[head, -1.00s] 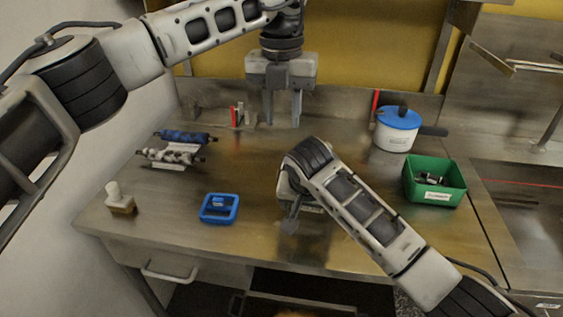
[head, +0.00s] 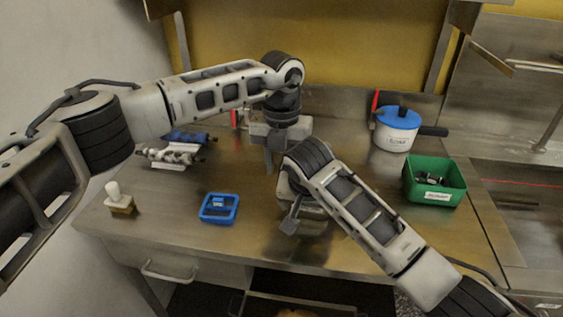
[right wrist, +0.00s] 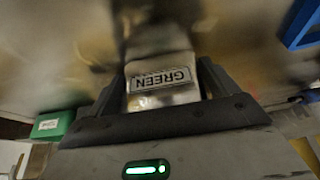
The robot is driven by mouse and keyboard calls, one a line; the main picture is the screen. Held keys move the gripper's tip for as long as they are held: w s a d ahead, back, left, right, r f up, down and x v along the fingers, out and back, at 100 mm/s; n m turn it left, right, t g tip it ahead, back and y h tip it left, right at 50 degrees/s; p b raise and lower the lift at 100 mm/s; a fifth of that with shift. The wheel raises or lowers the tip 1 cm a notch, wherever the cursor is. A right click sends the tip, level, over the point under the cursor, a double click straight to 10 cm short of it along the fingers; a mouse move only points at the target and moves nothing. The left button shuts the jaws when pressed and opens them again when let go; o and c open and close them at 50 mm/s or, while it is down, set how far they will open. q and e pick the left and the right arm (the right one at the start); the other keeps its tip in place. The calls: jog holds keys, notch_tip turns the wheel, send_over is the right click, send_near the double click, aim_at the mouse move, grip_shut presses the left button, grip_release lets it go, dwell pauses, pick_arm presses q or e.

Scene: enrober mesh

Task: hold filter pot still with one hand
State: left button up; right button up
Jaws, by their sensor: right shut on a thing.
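A pale metal thing with a label reading GREEN (right wrist: 163,78) sits between the fingers of my right gripper (right wrist: 160,92) in the right wrist view, and the gripper is shut on it. I cannot tell its full shape or whether it is the filter pot. In the head view my right gripper (head: 291,222) is low over the front middle of the table, mostly hidden by its own wrist. My left gripper (head: 279,162) points down just behind it, apparently empty. One left finger shows, off-centre as when open; the other is hidden behind my right wrist.
A white pot with blue lid (head: 398,120) stands back right, behind a green bin (head: 434,188) with small parts. A blue frame (head: 219,208), a brush (head: 120,203) and rollers (head: 175,155) are on the left. The table (head: 255,240) is clear between the blue frame and my right gripper.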

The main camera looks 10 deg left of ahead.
jog(key=shift+r, duration=0.1)
pick_arm(q)
grip_shut()
jog(key=shift+m, duration=0.3)
jog(key=m, duration=0.5)
jog(key=w+a+m, duration=0.1)
jog(key=m, duration=0.5)
jog(key=w+a+m, duration=0.1)
jog(key=m, duration=0.5)
jog(key=shift+w, duration=0.15)
jog(key=shift+r+m, duration=0.1)
jog(key=shift+m, duration=0.2)
